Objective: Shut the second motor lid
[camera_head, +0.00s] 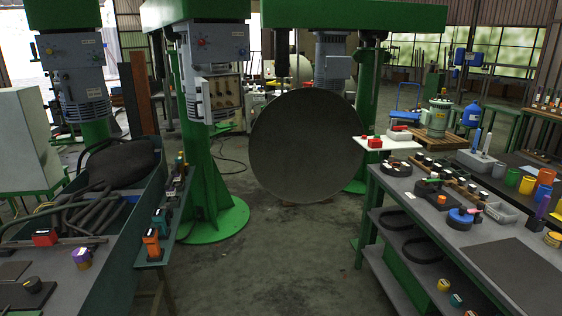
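Two grey motor units hang from green machine frames: a left one (72,55) and a middle one (217,45), each with a box with coloured knobs on its front. Below the middle box is a beige panel (222,98) with small fittings. A third grey motor housing (332,62) is further right, above a large round dark disc (305,147). I cannot tell which part is the second motor lid, or whether it is open. Neither of my grippers is in view.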

